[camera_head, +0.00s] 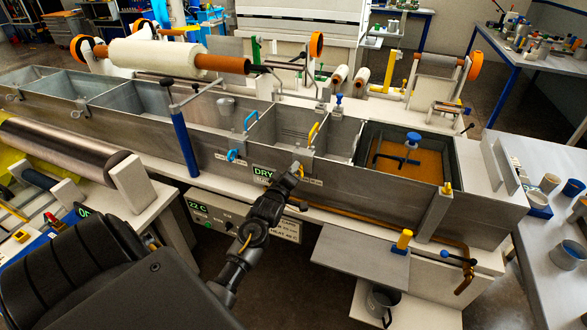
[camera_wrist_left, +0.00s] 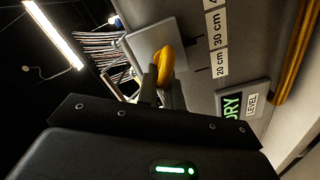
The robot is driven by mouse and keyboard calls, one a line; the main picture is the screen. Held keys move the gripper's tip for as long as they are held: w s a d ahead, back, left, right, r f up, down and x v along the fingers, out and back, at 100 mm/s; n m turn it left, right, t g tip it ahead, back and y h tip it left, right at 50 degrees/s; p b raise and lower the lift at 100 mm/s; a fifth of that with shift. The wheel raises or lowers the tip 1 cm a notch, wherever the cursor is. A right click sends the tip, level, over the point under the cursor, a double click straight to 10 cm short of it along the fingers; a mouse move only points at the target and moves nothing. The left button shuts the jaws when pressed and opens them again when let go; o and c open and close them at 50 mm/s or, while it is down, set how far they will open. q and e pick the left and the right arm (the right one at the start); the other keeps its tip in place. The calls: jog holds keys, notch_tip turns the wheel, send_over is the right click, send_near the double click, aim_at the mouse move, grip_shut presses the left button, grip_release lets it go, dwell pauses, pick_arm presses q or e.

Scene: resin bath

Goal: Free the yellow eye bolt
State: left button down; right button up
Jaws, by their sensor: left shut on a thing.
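The bolt's shank is hidden. My right gripper is in neither view.
The open tank (camera_head: 215,140) spans the view, with an orange-brown bath (camera_head: 410,170) at right. A blue eye bolt (camera_head: 232,155) is on the front wall to the left. A yellow handle (camera_head: 313,132) stands close behind the gripper. A white roller (camera_head: 158,56) lies above the tank.

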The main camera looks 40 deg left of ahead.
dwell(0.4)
pick_arm(q)
jog(key=c, duration=1.5)
grip_release()
jog(key=shift+c, duration=0.2)
jog(key=shift+s+f, duration=0.1)
jog(key=shift+s, duration=0.15)
jog(key=b+v, duration=0.2)
jog(key=v, duration=0.8)
jog(key=shift+b, duration=0.3)
jog(key=shift+s+d, duration=0.1)
jog(key=shift+d, duration=0.05)
